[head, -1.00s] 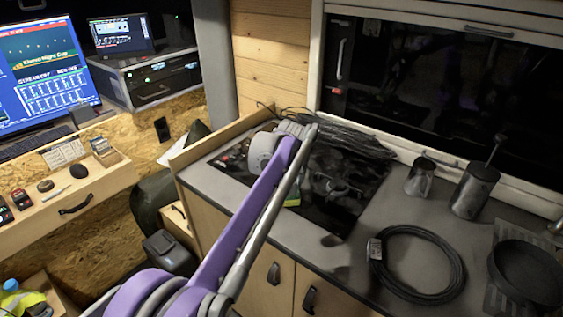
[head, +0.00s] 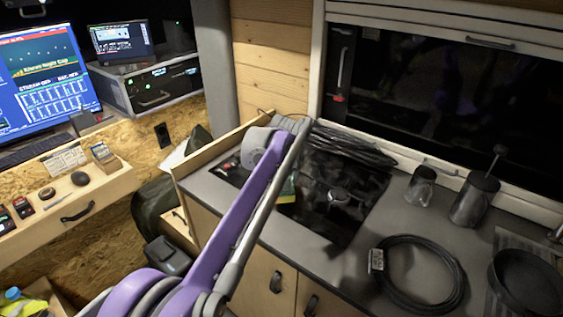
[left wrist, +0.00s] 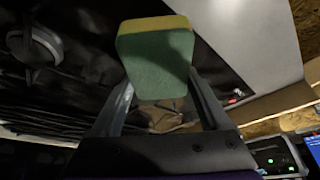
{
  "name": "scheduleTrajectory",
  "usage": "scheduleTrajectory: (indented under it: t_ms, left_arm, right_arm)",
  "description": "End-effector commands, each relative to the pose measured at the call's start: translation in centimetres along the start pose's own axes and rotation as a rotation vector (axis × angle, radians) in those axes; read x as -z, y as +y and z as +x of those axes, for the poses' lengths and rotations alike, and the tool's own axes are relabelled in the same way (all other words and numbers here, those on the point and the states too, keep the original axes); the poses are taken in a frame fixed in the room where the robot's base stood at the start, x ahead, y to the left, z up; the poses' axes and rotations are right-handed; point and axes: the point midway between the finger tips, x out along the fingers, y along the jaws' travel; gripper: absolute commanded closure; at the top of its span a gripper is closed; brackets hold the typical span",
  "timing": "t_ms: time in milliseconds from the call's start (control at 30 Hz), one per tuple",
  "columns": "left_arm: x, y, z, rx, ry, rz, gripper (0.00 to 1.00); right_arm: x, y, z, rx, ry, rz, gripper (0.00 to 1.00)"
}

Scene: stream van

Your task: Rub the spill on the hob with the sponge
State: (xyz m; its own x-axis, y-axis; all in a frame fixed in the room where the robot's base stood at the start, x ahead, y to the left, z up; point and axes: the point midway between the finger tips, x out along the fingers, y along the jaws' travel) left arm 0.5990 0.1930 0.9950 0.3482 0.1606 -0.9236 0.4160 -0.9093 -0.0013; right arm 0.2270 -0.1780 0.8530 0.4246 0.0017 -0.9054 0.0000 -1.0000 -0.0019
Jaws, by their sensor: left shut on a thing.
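My left gripper (left wrist: 157,92) is shut on a sponge (left wrist: 155,62), green with a yellow layer, in the left wrist view. In the head view my purple arm reaches over the counter and hides most of the gripper; a small green part of the sponge (head: 287,190) shows beside the arm, over the hob's left part. The black hob (head: 325,214) is set into the grey counter. I cannot make out the spill clearly, nor tell whether the sponge touches the hob. My right gripper is not in view.
A coiled black cable (head: 418,268) lies on the counter right of the hob. A metal mug (head: 421,187), a taller pot (head: 474,197) and a dark pan (head: 527,283) stand further right. More dark cables (head: 350,147) lie behind the hob.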

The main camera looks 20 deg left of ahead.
Motion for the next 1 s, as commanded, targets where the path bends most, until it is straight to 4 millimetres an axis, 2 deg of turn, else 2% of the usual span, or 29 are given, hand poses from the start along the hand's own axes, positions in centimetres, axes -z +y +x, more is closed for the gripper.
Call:
scheduleTrajectory:
  t_ms: [33, 467, 1000]
  left_arm:
    - [0.3, -0.2, -0.7, 0.0, 0.001, -0.001, 0.73]
    - [1.8, -0.9, -4.1, -0.001, 0.001, 0.001, 0.73]
    - [1.8, -0.9, -4.2, -0.001, 0.0, 0.002, 0.73]
  right_arm:
    - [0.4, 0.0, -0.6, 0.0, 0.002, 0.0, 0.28]
    - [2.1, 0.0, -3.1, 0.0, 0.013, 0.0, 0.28]
    - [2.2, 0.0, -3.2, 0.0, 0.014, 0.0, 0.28]
